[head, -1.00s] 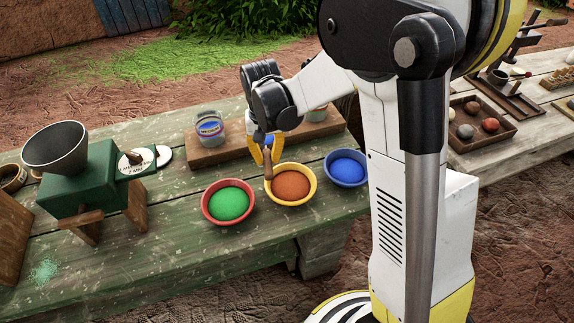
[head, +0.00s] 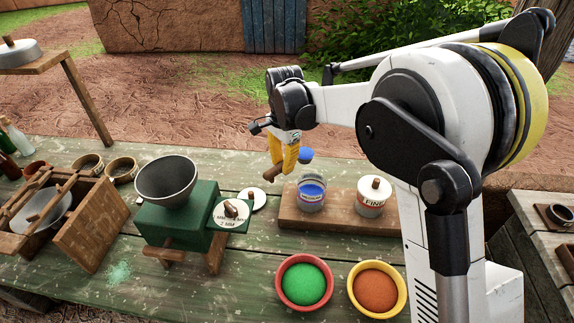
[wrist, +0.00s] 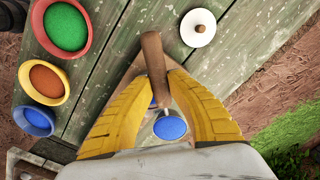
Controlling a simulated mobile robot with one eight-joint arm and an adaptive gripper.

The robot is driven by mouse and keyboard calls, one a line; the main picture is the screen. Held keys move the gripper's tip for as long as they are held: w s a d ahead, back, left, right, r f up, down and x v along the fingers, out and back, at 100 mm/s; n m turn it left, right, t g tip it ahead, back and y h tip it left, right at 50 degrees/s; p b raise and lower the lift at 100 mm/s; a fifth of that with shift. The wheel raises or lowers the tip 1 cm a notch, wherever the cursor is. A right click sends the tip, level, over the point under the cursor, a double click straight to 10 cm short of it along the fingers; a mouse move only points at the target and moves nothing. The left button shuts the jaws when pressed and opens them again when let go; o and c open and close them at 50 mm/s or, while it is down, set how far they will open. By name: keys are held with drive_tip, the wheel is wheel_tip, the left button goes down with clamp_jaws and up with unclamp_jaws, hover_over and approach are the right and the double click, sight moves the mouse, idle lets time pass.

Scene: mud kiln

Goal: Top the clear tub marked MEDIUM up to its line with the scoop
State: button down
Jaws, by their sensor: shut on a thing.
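My gripper (head: 284,160) has its yellow fingers shut on the wooden handle (wrist: 153,55) of the scoop. The scoop's round bowl (wrist: 170,127) carries blue grains and looks level. In the head view the scoop (head: 306,155) is in the air above the clear tub (head: 311,197). The tub has a blue label and blue grains inside, and is open on a wooden board (head: 340,221). Its fill line cannot be made out. In the wrist view the tub is mostly hidden behind the scoop and fingers. The blue bowl (wrist: 34,120) of grains shows at lower left there.
A lidded jar marked FINE (head: 371,206) stands right of the tub. A loose white lid (wrist: 198,30) lies on the bench. Green (head: 304,284) and orange (head: 376,288) bowls stand in front. A green mill (head: 175,225) with a hopper is at left.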

drive_tip(key=shift+s+d+f+t+y+b, duration=0.2)
drive_tip(key=shift+s+f+t+y+b, duration=0.2)
drive_tip(key=shift+t+b, duration=0.1)
drive_tip(key=shift+d+f+t+y+b, duration=0.15)
drive_tip(key=shift+f+t+y+b, duration=0.9)
drive_tip(key=shift+t+y+b, duration=0.4)
drive_tip(key=shift+f, duration=0.1)
drive_tip(key=shift+s+d+f+t+y+b, duration=0.15)
drive_tip(key=shift+f+t+y+b, duration=0.35)
drive_tip(key=shift+b, duration=0.5)
drive_tip(key=shift+s+d+f+t+y+b, duration=0.1)
drive_tip(key=shift+f+t+y+b, duration=0.4)
drive_tip(key=shift+b, duration=0.5)
drive_tip(key=shift+s+d+t+y+b, duration=0.15)
drive_tip(key=shift+t+y+b, duration=0.4)
drive_tip(key=shift+b, duration=0.45)
drive_tip(key=shift+s+d+t+y+b, duration=0.1)
drive_tip(key=shift+t+y+b, duration=0.4)
drive_tip(key=shift+b, duration=0.45)
drive_tip(key=shift+a+r, duration=0.1)
drive_tip(key=shift+r, duration=0.05)
